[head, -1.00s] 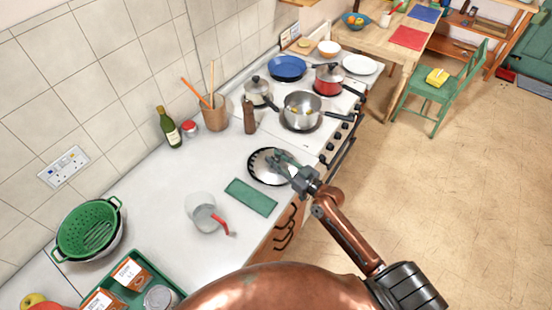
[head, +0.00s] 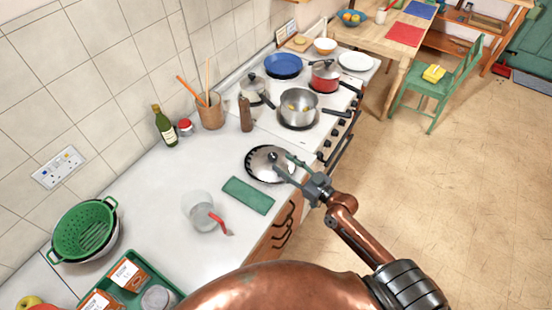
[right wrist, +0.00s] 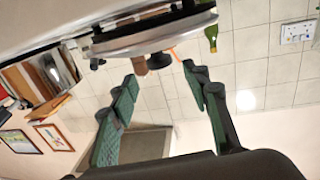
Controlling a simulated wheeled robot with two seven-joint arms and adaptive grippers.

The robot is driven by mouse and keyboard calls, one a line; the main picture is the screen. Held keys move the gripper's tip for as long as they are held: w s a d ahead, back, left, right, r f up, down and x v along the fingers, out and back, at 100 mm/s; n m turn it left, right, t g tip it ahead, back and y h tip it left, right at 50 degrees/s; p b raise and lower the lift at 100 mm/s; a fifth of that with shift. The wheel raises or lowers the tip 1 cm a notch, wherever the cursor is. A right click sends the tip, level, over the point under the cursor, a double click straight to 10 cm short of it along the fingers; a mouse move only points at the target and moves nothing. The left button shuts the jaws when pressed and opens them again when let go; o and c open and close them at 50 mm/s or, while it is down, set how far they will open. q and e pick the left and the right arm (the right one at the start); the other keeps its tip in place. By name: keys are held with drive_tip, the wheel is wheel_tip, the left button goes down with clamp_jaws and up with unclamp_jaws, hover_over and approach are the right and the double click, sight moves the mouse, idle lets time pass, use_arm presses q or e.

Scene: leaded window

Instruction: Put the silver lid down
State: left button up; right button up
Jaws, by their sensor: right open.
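The silver lid (head: 266,158) lies level near the counter's front edge, left of the stove. A dark slotted round piece (head: 254,171) shows beneath its edge. In the right wrist view the lid (right wrist: 155,38) shows at the top, with its dark knob beyond the fingertips. My right gripper (head: 288,166) is open at the lid's right side, its fingers apart and nothing between them. In the right wrist view its green-padded fingers (right wrist: 160,75) are spread wide. I cannot tell whether a finger touches the lid. My left gripper is not in view.
A green cloth (head: 248,195) and a clear jug with a red handle (head: 202,211) lie left of the lid. On the stove stand an open steel pan (head: 299,106) and a red lidded pot (head: 325,75). A pepper mill (head: 245,114) stands behind.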

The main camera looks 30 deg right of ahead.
drive_tip(key=v, duration=0.6)
drive_tip(key=shift+b, duration=0.4)
